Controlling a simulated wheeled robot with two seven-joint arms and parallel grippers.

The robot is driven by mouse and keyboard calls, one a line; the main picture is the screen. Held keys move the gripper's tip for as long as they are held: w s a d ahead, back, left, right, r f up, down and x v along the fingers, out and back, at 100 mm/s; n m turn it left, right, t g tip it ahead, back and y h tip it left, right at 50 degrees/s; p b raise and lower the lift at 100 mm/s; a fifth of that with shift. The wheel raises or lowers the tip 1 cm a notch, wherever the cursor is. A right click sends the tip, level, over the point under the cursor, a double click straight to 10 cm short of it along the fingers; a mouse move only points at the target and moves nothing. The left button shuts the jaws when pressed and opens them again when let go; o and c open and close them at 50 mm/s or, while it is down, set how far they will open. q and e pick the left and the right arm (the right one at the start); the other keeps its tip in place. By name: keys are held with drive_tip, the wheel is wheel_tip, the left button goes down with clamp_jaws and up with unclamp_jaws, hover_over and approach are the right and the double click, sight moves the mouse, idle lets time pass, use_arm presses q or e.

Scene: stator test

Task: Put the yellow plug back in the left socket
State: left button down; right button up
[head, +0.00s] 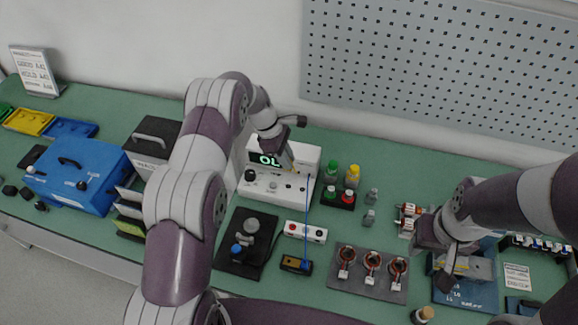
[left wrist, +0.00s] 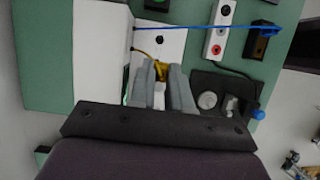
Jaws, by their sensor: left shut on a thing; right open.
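The yellow plug (left wrist: 160,70) is between the fingers of my left gripper (left wrist: 166,72), with a yellow cable running left from it. The left gripper (head: 288,165) is over the white tester (head: 311,156) with the green display; the plug is not clear in the head view. The tester's white face (left wrist: 172,42) also shows in the left wrist view, with a dark round spot near the plug. I cannot tell which opening is the left socket, or whether the plug touches one. My right gripper (head: 450,262) is open near a grey part (head: 478,268) at the right.
A white strip with round sockets (head: 305,232) lies in front of the tester. A blue cable (head: 307,215) runs from the tester to a small dark block (head: 296,265).

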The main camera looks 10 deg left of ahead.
use_arm(q)
drive_tip(key=shift+s, duration=0.1)
drive_tip(key=shift+f+b, duration=2.45)
drive_tip(key=shift+f, duration=1.05)
drive_tip(key=shift+f+b, duration=0.65)
drive_tip(key=shift+f, duration=0.05)
drive_tip(key=shift+f, duration=0.1)
drive_tip(key=shift+f+b, duration=0.35)
drive_tip(key=c, duration=1)
unclamp_jaws()
